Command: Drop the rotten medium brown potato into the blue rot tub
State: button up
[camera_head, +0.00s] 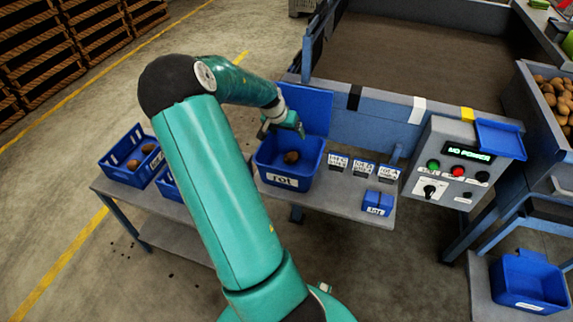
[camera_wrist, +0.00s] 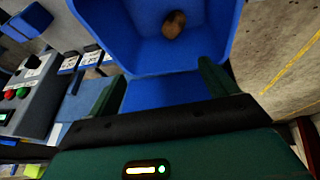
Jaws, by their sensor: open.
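The blue rot tub (camera_head: 283,181) stands on the grey bench with a white "rot" label on its front. A brown potato (camera_head: 291,157) lies on the floor of the tub, and it also shows in the wrist view (camera_wrist: 174,25). My gripper (camera_head: 287,124) is above the back part of the tub. In the wrist view my gripper (camera_wrist: 160,85) has its two dark green fingers wide apart with nothing between them. The tub (camera_wrist: 120,35) lies beyond the fingertips in that view.
A blue crate (camera_head: 131,156) with potatoes stands at the left end of the bench. Small labelled holders (camera_head: 363,170) and a small blue box (camera_head: 378,203) are right of the tub. A control panel (camera_head: 457,165) reading "NO POWER" stands further right.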

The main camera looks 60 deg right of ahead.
jog(key=v, duration=0.6)
jog(key=shift+w+a+r, duration=0.1)
jog(key=shift+a, duration=0.05)
jog(key=w+a+r+n+t+y, duration=0.1)
jog(key=w+a+r+n+t, duration=0.2)
jog(key=a, duration=0.7)
jog(key=w+a+r+n+y, duration=0.2)
jog(key=w+a+r, duration=0.15)
jog(key=a, duration=0.55)
jog(key=w+a+r+n+t+y, duration=0.15)
jog(key=a+r, duration=0.35)
jog(key=a, duration=0.5)
jog(key=s+a+r+n, duration=0.2)
jog(key=s+a+n, duration=0.1)
jog(key=a, duration=0.4)
jog(key=s+a+r+n+t, duration=0.1)
jog(key=s+a+r+n, duration=0.1)
jog(key=a, duration=0.6)
jog(key=s+a+r+n+t, duration=0.1)
jog(key=s+a+r+n, duration=0.1)
jog(key=s+a+n, duration=0.3)
jog(key=a, duration=0.2)
jog(key=shift+s+a+r, duration=0.2)
jog(key=shift+a, duration=0.1)
